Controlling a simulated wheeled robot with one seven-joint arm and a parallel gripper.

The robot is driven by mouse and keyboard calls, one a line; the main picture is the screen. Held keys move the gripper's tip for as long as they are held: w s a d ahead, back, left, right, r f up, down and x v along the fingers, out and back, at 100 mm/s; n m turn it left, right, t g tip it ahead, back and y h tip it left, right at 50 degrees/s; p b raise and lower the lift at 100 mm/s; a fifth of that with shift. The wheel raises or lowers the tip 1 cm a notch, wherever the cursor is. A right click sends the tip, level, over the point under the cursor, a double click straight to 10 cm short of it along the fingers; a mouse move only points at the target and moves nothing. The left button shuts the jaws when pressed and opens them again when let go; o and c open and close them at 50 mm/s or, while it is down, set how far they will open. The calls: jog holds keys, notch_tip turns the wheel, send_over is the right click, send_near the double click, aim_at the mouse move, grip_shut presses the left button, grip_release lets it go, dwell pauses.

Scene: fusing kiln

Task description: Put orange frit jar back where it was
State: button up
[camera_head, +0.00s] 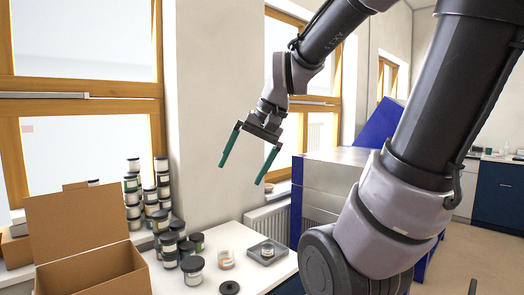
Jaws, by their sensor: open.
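My gripper (241,174) is open and empty, its two green fingers spread wide and pointing down. It hangs in the air in front of the wall, above the white table and clear of all jars. A small clear jar with an orange tint (226,260) stands upright on the table, with no dark lid showing; it looks like the orange frit jar. A dark round lid (229,288) lies on the table in front of it. Its earlier place cannot be told from this view.
A grey scale (267,251) with a small dish sits right of the jar. Several dark-lidded jars (192,268) stand to the left, with stacks (150,197) behind. An open cardboard box (92,268) is at the left. A blue and silver kiln (325,190) stands beyond the table.

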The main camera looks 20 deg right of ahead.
jog(key=d+r+t, duration=0.1)
jog(key=s+d+r+t+h, duration=0.2)
jog(key=shift+s+d+r+n, duration=0.25)
jog(key=shift+r+n, duration=0.1)
jog(key=shift+n, duration=0.05)
